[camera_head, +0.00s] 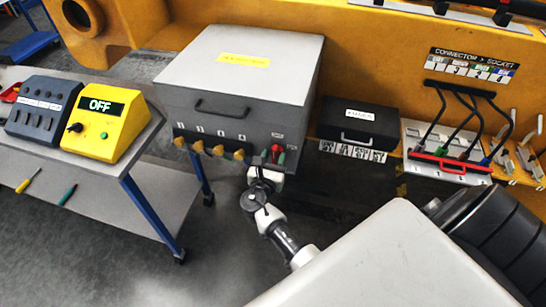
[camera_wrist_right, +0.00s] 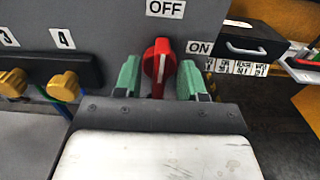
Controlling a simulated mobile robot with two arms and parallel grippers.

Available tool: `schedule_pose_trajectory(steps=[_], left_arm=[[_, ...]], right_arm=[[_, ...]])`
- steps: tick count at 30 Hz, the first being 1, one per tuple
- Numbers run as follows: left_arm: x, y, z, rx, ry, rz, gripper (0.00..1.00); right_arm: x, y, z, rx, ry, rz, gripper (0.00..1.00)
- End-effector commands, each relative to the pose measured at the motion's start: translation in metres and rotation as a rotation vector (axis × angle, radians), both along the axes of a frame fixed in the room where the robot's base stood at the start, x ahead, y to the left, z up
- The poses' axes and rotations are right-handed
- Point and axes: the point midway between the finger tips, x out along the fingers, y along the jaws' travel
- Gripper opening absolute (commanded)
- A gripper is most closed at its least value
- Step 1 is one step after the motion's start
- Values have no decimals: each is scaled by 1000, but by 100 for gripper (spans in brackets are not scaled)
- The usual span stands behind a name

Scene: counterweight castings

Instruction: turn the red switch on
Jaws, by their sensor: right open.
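The red switch (camera_wrist_right: 158,60) is a rotary knob on the front of a grey cabinet (camera_head: 235,75). It stands nearly upright, its white line towards the OFF label (camera_wrist_right: 166,9) above; the ON label (camera_wrist_right: 199,47) is to its right. The red switch also shows small in the head view (camera_head: 276,149). My right gripper (camera_wrist_right: 160,82) is open, with one green fingertip on each side of the knob; gaps show on both sides in the wrist view. In the head view my right gripper (camera_head: 270,162) is at the cabinet's lower right corner. My left gripper is not in view.
Several yellow knobs (camera_head: 218,150) line the cabinet front left of the switch. A yellow box (camera_head: 103,125) reading OFF stands on a bench at left. A black drawer box (camera_head: 358,125) and a connector panel (camera_head: 445,150) with black cables are at right.

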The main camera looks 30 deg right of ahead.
Motion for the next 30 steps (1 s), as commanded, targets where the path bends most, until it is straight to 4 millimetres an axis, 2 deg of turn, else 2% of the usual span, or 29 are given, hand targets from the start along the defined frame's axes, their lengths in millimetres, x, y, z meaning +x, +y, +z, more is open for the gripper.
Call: schedule_pose_trajectory(steps=[5,12,13,22,30], left_arm=[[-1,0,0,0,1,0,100],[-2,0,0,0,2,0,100],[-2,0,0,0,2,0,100],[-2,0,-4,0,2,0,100],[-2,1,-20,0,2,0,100]], right_arm=[[0,0,0,0,0,0,39],[0,0,0,0,0,-1,2],[0,0,0,0,0,-1,0],[-1,0,-1,16,-19,-1,0],[-1,-1,-4,106,-126,-1,0]])
